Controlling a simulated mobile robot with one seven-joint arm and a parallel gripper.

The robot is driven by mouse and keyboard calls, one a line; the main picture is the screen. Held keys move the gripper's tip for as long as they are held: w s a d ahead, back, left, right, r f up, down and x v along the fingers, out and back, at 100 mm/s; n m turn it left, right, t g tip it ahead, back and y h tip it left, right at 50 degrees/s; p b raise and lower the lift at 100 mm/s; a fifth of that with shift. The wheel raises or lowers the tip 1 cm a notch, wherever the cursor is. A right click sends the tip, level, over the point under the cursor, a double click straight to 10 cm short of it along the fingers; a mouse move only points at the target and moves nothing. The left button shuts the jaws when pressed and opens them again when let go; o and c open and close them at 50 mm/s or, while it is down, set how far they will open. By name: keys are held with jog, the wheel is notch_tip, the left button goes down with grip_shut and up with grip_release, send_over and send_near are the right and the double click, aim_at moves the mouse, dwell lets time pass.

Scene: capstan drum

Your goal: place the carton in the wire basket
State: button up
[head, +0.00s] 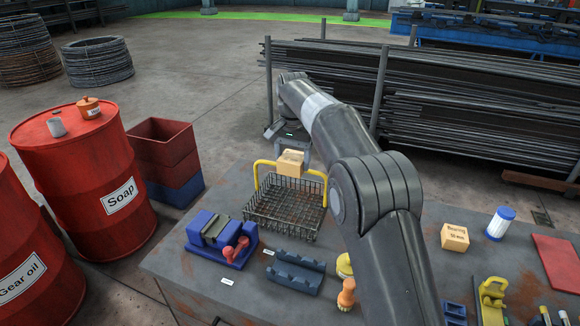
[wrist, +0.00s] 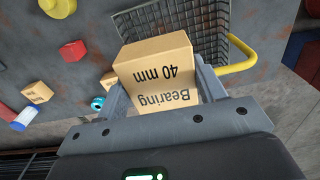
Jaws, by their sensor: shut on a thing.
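My gripper (head: 291,148) is shut on a small tan carton (head: 290,163). In the wrist view the carton (wrist: 155,75) reads "Bearing 40 mm" and sits between the two fingers (wrist: 157,98). The wire basket (head: 286,208) with yellow handles stands on the workbench. In the head view the carton is at the basket's far side, by the rear handle, and appears above the rim. In the wrist view the basket (wrist: 190,28) lies beyond the carton, partly hidden by it. The basket looks empty where I can see inside.
A second carton (head: 455,237), a blue-capped white cylinder (head: 500,223) and a red flat piece (head: 557,262) are on the right of the bench. A blue vise (head: 222,238) and a blue-grey notched block (head: 295,272) stand in front of the basket. Red drums (head: 92,175) stand at left.

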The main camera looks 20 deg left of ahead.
notch_tip(320, 180, down, 21)
jog(key=shift+f, duration=0.1)
dwell(0.5)
jog(key=shift+f, duration=0.15)
jog(key=o, duration=1.1)
notch_tip(320, 180, up, 12)
jog(key=shift+r, duration=0.15)
